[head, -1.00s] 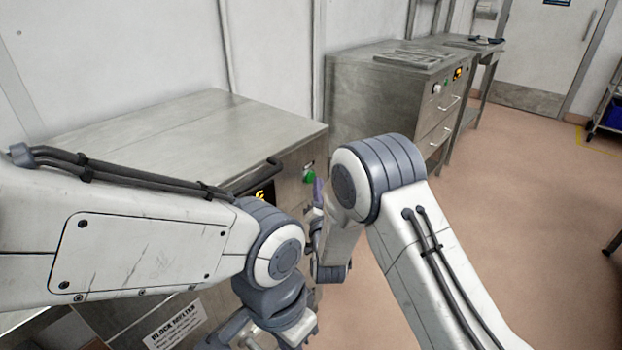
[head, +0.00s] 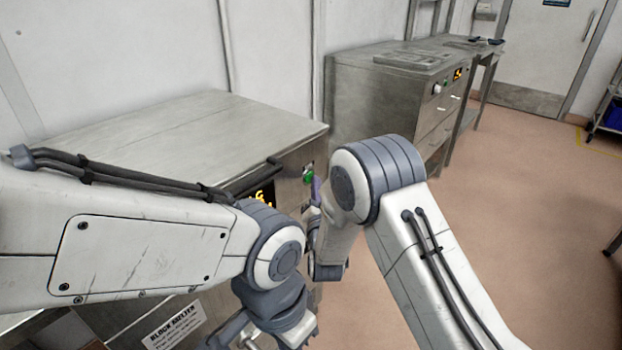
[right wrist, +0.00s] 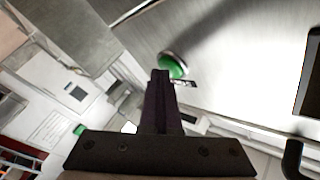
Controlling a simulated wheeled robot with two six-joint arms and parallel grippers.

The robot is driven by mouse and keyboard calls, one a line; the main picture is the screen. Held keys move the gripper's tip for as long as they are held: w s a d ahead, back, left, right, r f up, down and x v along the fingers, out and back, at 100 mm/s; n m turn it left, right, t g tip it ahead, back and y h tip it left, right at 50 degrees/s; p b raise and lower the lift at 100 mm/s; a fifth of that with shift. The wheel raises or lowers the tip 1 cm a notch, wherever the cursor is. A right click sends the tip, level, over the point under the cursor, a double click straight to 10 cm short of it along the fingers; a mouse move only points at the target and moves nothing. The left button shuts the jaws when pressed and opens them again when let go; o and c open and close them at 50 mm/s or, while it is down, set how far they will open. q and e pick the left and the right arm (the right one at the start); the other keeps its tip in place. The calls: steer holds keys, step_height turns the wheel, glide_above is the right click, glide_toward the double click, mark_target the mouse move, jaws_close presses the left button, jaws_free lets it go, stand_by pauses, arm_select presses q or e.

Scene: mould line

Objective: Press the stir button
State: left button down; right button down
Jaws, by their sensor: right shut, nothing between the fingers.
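The green button (head: 308,177) is on the front panel of the steel block melter (head: 180,135), near its upper right corner. In the right wrist view the round green button (right wrist: 173,66) stands out from the steel panel in a pale ring, with a small dark label beside it. My right gripper (right wrist: 160,74) is shut and empty, its dark fingertips overlapping the button's lower left edge in that view. I cannot tell whether they touch it. In the head view the right gripper (head: 316,188) is mostly hidden behind my arm. My left gripper (head: 240,335) is partly visible at the bottom, its fingers unclear.
A dark handle (head: 262,172) and a lit orange display (head: 264,196) are on the melter's front. A second steel cabinet (head: 385,110) with drawers and its own display stands behind to the right. The floor (head: 500,240) to the right is open.

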steer(key=shift+s+d, duration=0.45)
steer(key=shift+d, duration=0.15)
steer(key=s+d, duration=0.1)
steer(key=d, duration=0.1)
steer(key=s+d+b, duration=0.1)
steer(key=s+d, duration=0.1)
stand_by(0.4)
stand_by(0.5)
